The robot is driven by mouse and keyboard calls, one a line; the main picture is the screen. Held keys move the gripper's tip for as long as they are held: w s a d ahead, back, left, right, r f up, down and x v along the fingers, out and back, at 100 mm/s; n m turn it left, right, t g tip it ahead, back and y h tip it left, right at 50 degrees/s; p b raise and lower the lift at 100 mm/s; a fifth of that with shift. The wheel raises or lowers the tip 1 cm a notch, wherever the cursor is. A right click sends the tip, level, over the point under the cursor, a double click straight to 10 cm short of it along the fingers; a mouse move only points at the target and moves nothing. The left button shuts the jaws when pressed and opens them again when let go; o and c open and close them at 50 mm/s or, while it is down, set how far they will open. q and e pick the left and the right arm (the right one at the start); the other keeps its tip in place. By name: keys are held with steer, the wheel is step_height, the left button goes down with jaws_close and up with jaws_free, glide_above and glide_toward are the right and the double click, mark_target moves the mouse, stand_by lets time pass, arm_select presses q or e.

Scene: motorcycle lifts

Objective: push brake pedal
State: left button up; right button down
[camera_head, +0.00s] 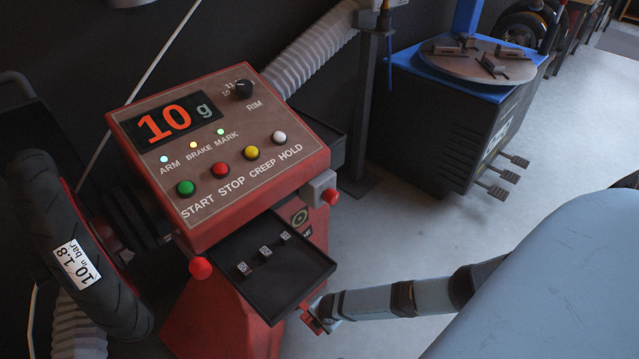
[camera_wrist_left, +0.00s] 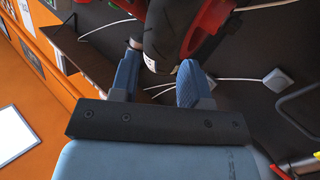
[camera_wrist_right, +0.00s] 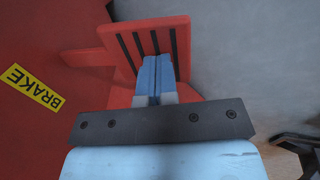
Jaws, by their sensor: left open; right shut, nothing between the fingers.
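The brake pedal (camera_wrist_right: 177,28) is a red pad with black grooves, low on the red machine beside a yellow BRAKE label (camera_wrist_right: 33,87). In the head view a small part of the red pedal (camera_head: 311,322) shows below the black tray. My right gripper (camera_wrist_right: 154,60) is shut and empty, its fingertips over the pad's face in the right wrist view. I cannot tell whether they touch it. In the head view its tip (camera_head: 322,309) is at the pedal. My left gripper (camera_wrist_left: 158,78) is open and empty, away from the pedal, near a black tyre (camera_wrist_left: 158,40).
The red balancer console (camera_head: 235,150) shows 10 g, with indicators labelled ARM, BRAKE and MARK. A black tray (camera_head: 270,262) with small weights overhangs the pedal area. A wheel (camera_head: 85,250) is on the left. A tyre changer (camera_head: 440,120) stands behind; grey floor between is clear.

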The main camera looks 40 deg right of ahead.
arm_select(q)
step_height(320, 180, up, 9)
steer(key=a+n+t+p, duration=0.1)
steer(key=t+p, duration=0.2)
steer(key=p, duration=0.3)
steer(key=shift+s+r+t+y, duration=0.2)
steer(key=shift+t+y, duration=0.1)
steer(key=shift+t, duration=0.1)
arm_select(e)
steer(key=w+v, duration=0.1)
steer(key=v, duration=1.1)
steer(key=shift+d+r, duration=0.2)
steer(key=shift+d, duration=0.05)
arm_select(q)
steer(key=shift+w, duration=0.1)
